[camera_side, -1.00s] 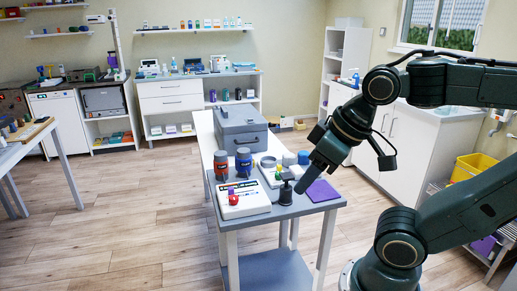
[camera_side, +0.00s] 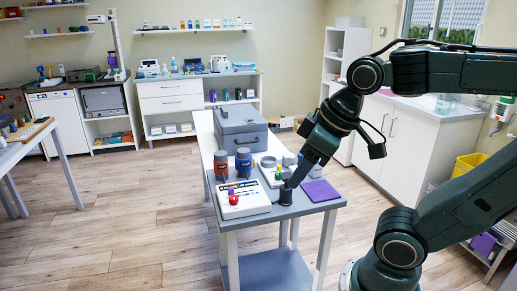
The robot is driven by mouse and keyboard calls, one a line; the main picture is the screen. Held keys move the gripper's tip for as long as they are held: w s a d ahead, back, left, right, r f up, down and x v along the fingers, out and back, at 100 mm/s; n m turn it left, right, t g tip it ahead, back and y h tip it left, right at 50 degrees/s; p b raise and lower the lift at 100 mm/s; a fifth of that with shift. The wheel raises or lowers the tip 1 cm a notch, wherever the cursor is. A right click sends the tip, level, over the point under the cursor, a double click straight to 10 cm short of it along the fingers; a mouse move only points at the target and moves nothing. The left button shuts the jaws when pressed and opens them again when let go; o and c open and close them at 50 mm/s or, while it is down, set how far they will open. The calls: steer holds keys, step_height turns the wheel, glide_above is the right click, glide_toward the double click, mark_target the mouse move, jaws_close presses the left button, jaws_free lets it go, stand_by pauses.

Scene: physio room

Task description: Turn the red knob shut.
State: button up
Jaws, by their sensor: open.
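The red knob (camera_side: 233,199) sits on the front part of a white device (camera_side: 247,206) on the near end of the narrow grey table. A purple piece shows just above the red knob. I cannot tell from this view how far the knob is turned. My gripper (camera_side: 289,184) points down and to the left, to the right of the device and apart from the knob. It is open. Its tips are close to a small dark cylinder (camera_side: 285,196) on the table. I cannot tell whether they touch it.
A grey box (camera_side: 241,128) stands farther back on the table. A purple pad (camera_side: 320,191) lies at the table's right edge. Small coloured items on a white tray stand behind my gripper.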

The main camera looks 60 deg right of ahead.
steer(key=w+d+r+n+g, duration=0.15)
steer(key=w+n, duration=0.25)
steer(key=w, duration=0.4)
steer(key=n+g, duration=0.4)
steer(key=n, duration=0.9)
glide_above(234, 197)
step_height(234, 197, down, 12)
steer(key=shift+r, duration=0.2)
steer(key=shift+w+f, duration=0.1)
steer(key=shift+f, duration=0.05)
step_height(234, 197, down, 13)
steer(key=shift+f, duration=0.2)
steer(key=c, duration=1)
